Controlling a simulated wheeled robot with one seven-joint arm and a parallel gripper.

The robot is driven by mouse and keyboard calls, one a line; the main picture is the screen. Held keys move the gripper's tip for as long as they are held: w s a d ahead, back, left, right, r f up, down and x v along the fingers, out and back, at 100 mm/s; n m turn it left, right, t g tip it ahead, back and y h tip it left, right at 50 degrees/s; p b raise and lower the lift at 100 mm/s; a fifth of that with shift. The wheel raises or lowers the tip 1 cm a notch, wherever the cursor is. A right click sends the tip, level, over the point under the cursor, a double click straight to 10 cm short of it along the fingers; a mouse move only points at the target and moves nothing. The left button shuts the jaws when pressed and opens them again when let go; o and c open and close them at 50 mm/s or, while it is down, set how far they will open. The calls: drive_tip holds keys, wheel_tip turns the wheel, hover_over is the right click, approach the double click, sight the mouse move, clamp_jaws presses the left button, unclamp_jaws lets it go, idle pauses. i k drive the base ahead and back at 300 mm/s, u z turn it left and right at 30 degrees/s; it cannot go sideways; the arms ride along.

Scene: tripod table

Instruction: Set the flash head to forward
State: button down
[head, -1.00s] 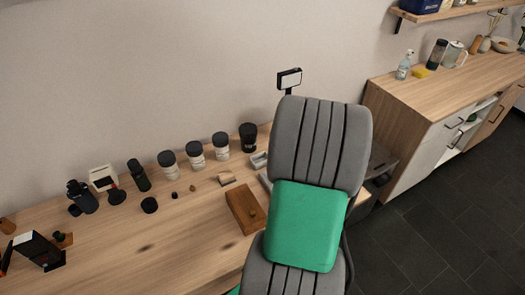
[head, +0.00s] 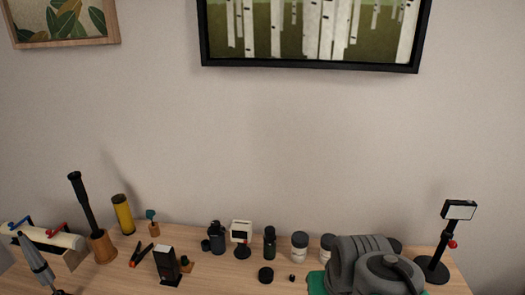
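A lamp-like head with a white front panel in a black frame, which looks like the flash head (head: 459,210), tops a black stand (head: 438,262) at the right of the table. A red knob (head: 452,244) sits on the stand below the head. The panel faces roughly toward the camera, slightly turned.
The wooden table (head: 215,280) runs along the wall. A small white device (head: 241,230), dark bottle (head: 269,242), pale jar (head: 299,246), black box (head: 166,264) and yellow cylinder (head: 122,214) stand on it. Framed pictures hang above.

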sight(164, 255)
drive_tip(key=u, duration=2.2)
drive_tip(key=i, duration=0.65)
drive_tip(key=u, duration=0.7)
